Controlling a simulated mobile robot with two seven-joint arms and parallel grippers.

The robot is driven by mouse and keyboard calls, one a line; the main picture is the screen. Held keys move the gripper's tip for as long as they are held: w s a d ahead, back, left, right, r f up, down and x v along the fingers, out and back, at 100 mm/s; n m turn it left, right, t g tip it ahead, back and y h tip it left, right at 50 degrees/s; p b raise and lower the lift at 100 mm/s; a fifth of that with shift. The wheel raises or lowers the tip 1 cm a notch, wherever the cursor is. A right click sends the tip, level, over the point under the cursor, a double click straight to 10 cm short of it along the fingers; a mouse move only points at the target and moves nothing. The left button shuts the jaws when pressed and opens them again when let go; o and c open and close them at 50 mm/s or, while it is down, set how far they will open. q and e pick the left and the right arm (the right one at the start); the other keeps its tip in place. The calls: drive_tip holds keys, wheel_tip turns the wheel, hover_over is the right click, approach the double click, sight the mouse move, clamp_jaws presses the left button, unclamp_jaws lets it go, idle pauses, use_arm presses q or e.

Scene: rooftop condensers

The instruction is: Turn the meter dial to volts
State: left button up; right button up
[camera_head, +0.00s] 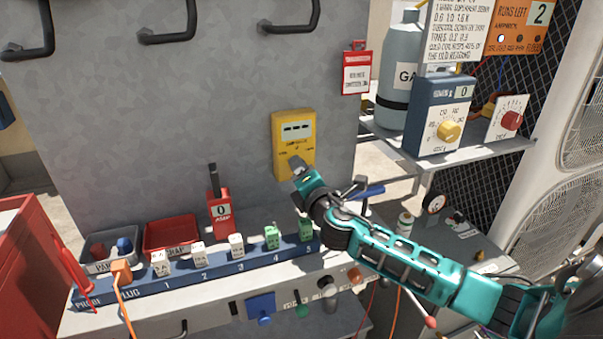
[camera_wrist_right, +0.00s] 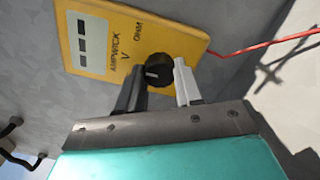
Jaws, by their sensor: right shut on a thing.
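The yellow meter (camera_head: 280,130) hangs upright on the grey panel, with display windows at its top. It also shows, tilted, in the right wrist view (camera_wrist_right: 88,48), with "V" and "OHM" lettering. Its round black dial (camera_wrist_right: 158,69) has a short white mark on its face; I cannot tell exactly which label the mark points at. My right gripper (camera_head: 296,163) is at the meter's lower part and hides the dial in the head view. In the wrist view its two fingers (camera_wrist_right: 157,85) are shut on the dial, one on each side. My left gripper is out of view.
Below stands a bench rail (camera_head: 190,275) with several numbered plugs, a red bin (camera_head: 170,233) and a red clamp meter (camera_head: 221,212). A blue box (camera_head: 425,120) with a yellow knob and a gas cylinder (camera_head: 400,60) stand on a shelf at right. A red lead (camera_wrist_right: 265,42) runs beside the meter.

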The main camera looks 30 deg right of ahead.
idle(0.3)
drive_tip(key=o, duration=1)
drive_tip(key=shift+o, duration=0.2)
drive_tip(key=v, duration=1.3)
drive_tip(key=shift+d+m, duration=0.1)
drive_tip(key=shift+m, duration=0.2)
